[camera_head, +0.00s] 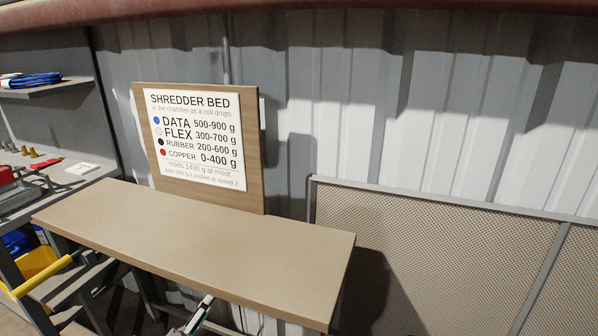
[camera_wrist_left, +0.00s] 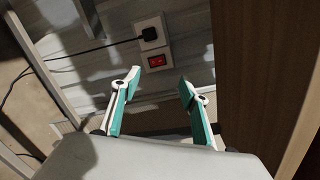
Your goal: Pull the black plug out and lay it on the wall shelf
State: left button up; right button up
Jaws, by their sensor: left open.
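The black plug (camera_wrist_left: 149,34) sits in a white wall socket (camera_wrist_left: 150,22) in the left wrist view, with a black cable running off to the left. My left gripper (camera_wrist_left: 159,80) is open, its two green-lined fingers spread below the socket in that view and apart from the plug. In the head view only part of my left gripper (camera_head: 201,312) shows, low at the front edge of a wooden top. The plug is hidden in the head view. A wooden top (camera_head: 200,240) stands against the corrugated wall, its surface bare; I cannot tell whether it is the wall shelf.
A red switch (camera_wrist_left: 156,61) sits just below the socket. A dark wooden panel (camera_wrist_left: 247,75) closes the right side of the wrist view. A sign board (camera_head: 200,145) rises behind the wooden top. A grey shelf (camera_head: 50,89) at far left holds blue cable (camera_head: 30,80).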

pick_arm(q)
jog(key=w+a+f+m+h+b, duration=0.1)
jog(key=w+a+f+m+b, duration=0.2)
jog(key=w+m+b, duration=0.4)
jog(key=w+m, duration=0.6)
jog(key=shift+w+f+m+h+b, duration=0.2)
jog(key=shift+m+h+b, duration=0.1)
jog(key=shift+h, duration=0.1)
pick_arm(e)
jog(key=f, duration=0.1)
jog(key=a+f+m, duration=0.1)
jog(key=f, duration=0.1)
jog(key=shift+s+a+m, duration=0.25)
jog(key=shift+a+m, duration=0.05)
pick_arm(q)
jog(key=b+x, duration=0.1)
jog(key=x, duration=0.8)
jog(key=shift+b, duration=0.4)
pick_arm(e)
jog(key=shift+s+a+f+m+y, duration=0.1)
jog(key=shift+s+a+m+y, duration=0.1)
jog(key=shift+a+m, duration=0.35)
jog(key=shift+s+a+f+m+y, duration=0.1)
jog(key=shift+s+a+m+y, duration=0.1)
jog(key=shift+a+m, duration=0.35)
pick_arm(q)
jog(key=shift+r, duration=0.1)
pick_arm(e)
jog(key=shift+s+f, duration=0.1)
